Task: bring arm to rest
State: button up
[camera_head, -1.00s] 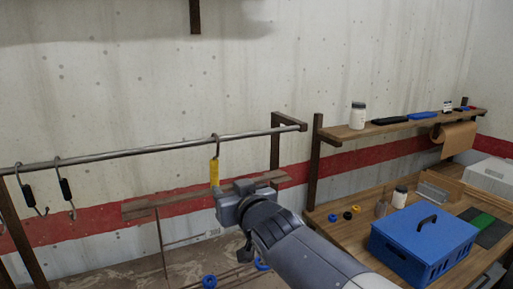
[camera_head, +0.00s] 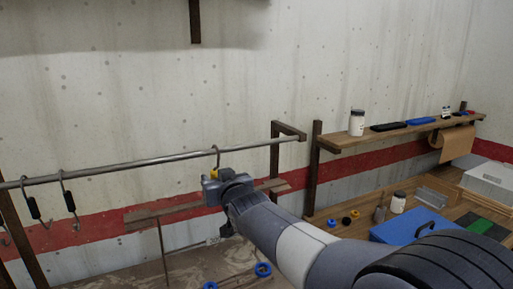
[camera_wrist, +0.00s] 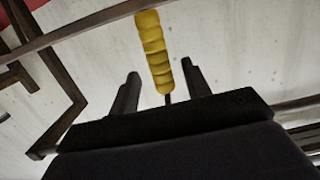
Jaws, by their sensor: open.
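My gripper (camera_head: 211,188) is open in front of the rail (camera_head: 130,163), at the end of my arm reaching in from the lower right. A hook with a yellow handle (camera_head: 214,173) hangs from the rail just behind it, and my gripper hides most of the handle. In the wrist view the ribbed yellow handle (camera_wrist: 154,50) lies in line with the gap between the two dark fingers of my gripper (camera_wrist: 160,72). I cannot tell whether it is between the fingers or beyond them. The fingers are apart and not closed on it.
Black-handled hooks (camera_head: 69,201) hang at the rail's left. A wooden strip (camera_head: 165,213) runs below my gripper.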

jog(key=shift+v, duration=2.2)
